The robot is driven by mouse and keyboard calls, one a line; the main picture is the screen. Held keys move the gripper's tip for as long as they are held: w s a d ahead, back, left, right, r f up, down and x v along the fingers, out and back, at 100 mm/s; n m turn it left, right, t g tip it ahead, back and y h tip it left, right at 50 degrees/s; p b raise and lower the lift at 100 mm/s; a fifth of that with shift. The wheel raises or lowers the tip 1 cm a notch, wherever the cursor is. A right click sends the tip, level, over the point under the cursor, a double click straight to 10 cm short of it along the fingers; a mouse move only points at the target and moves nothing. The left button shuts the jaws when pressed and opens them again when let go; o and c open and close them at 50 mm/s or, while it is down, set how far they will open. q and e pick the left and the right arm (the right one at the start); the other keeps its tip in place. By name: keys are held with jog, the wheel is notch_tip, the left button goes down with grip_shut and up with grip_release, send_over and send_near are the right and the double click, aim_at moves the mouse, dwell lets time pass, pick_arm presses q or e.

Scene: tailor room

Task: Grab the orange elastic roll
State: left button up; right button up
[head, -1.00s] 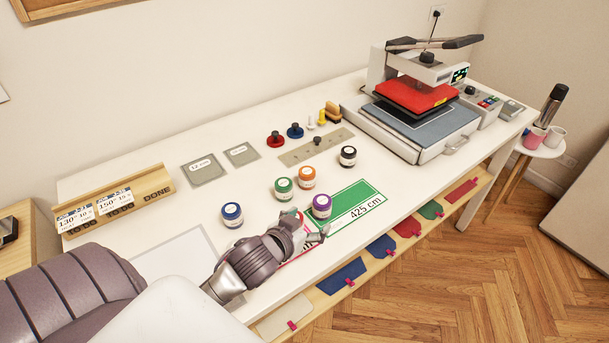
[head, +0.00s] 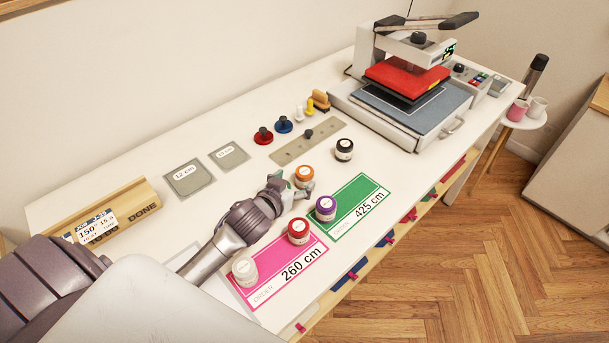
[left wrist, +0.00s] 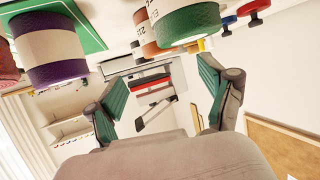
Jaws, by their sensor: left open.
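The orange elastic roll (head: 304,173) stands on the white table, just beyond my left gripper's fingers, its lower part partly covered in the head view. My left gripper (head: 296,186) is open and empty, low over the table. In the left wrist view, which is turned over, the two green-padded fingers (left wrist: 160,85) are spread apart. The orange roll (left wrist: 142,30) shows there at the top, partly behind a green roll (left wrist: 187,24). In the head view the green roll is mostly hidden by the gripper. My right gripper is not in view.
A purple roll (head: 325,208) stands close right of the gripper. A red roll (head: 298,231) and a white roll (head: 245,270) are on the pink 260 cm card (head: 296,273). A black roll (head: 344,149) stands farther back. The heat press (head: 410,95) fills the far right.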

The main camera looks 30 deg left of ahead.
aim_at(304, 172)
pick_arm(q)
jog(key=shift+x, duration=1.2)
jog(key=shift+w+a+f+p, duration=0.15)
jog(key=shift+w+a+p, duration=0.15)
jog(key=shift+w, duration=0.1)
jog(key=x, duration=0.2)
jog(key=p+x, duration=0.1)
jog(key=x, duration=0.1)
jog(key=shift+d+f, duration=0.15)
jog(key=shift+d, duration=0.05)
jog(key=shift+w+f, duration=0.1)
jog(key=shift+w, duration=0.15)
jog(key=shift+s, duration=0.1)
jog(key=shift+c, duration=0.7)
jog(key=c, duration=1.1)
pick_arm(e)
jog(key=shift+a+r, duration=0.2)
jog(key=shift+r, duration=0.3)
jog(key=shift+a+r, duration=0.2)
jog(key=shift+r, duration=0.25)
